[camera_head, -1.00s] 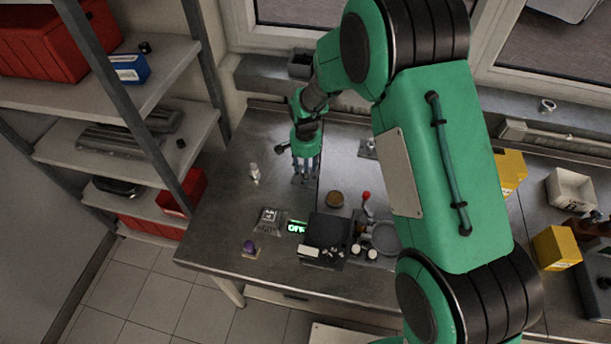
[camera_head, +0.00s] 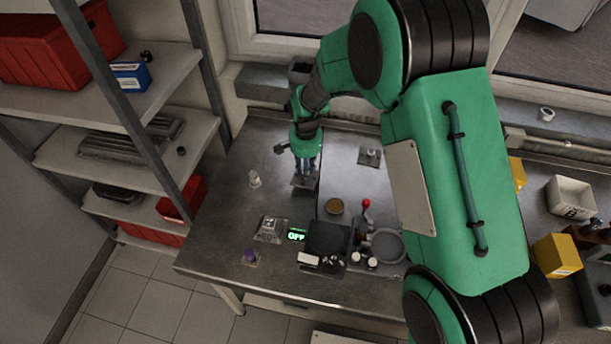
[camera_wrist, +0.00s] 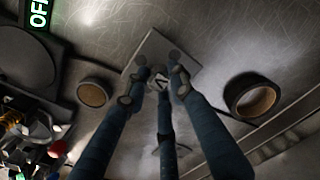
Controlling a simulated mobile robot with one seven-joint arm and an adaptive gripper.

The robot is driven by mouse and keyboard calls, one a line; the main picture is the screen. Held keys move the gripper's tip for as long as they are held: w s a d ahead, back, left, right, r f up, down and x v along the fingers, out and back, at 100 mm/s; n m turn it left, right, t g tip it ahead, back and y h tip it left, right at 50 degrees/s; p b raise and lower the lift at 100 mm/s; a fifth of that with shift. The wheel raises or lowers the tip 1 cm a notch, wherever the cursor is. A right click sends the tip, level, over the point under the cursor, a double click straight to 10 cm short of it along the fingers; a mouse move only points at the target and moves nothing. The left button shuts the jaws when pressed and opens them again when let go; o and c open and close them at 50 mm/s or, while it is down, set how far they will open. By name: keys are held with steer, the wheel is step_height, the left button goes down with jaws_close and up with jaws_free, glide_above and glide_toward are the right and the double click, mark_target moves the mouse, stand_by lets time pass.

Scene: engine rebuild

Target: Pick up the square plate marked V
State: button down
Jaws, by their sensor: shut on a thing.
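A square grey plate (camera_head: 304,184) shows under my gripper (camera_head: 305,174) at the back of the metal bench. In the wrist view the plate (camera_wrist: 178,48) is tilted in the picture, with a small round knob in its middle. My gripper's three dark blue fingers (camera_wrist: 157,82) close around that knob, which bears a dark mark I cannot read for certain. I cannot tell how far the plate is from the bench top. A second square plate with a knob (camera_head: 369,157) lies apart to the right.
A black device (camera_head: 327,238) with a lit OFF display (camera_head: 296,236) stands in front. A brown round piece (camera_head: 334,206) and a red-knobbed part (camera_head: 366,204) are nearer the front. Shelves stand at left; the window wall is behind.

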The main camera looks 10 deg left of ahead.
steer(key=s+d, duration=0.2)
steer(key=s, duration=0.2)
steer(key=s+d+r, duration=0.1)
steer(key=s+d, duration=0.2)
steer(key=s, duration=0.2)
steer(key=s+d, duration=0.2)
steer(key=s, duration=0.3)
steer(key=shift+d+r, duration=0.15)
steer(key=shift+d, duration=0.25)
steer(key=shift+a, duration=0.1)
